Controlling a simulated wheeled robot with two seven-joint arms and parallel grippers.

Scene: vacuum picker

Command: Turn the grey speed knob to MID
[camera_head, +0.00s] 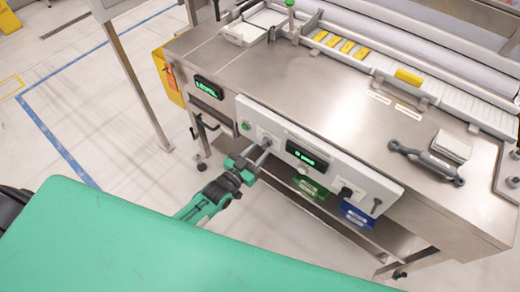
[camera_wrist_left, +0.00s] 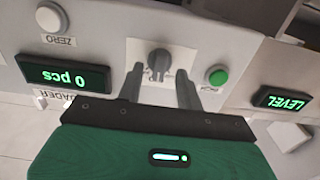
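The grey speed knob (camera_wrist_left: 159,60) sits on a white plate on the machine's front panel. In the left wrist view it is just beyond and between the two fingers of my left gripper (camera_wrist_left: 160,86). The fingers are apart, one on each side. I cannot tell whether they touch the knob. In the head view my left gripper (camera_head: 258,158) reaches up to the panel (camera_head: 350,178), and the knob (camera_head: 266,142) is partly hidden at its fingertips. The MID mark cannot be read. My right gripper is not in view.
A green button (camera_wrist_left: 217,76) is close beside the knob. A display reading "0 pcs" (camera_wrist_left: 65,75) and a white ZERO button (camera_wrist_left: 51,18) are on its other side. A LEVEL display (camera_head: 209,87) is at the machine's left.

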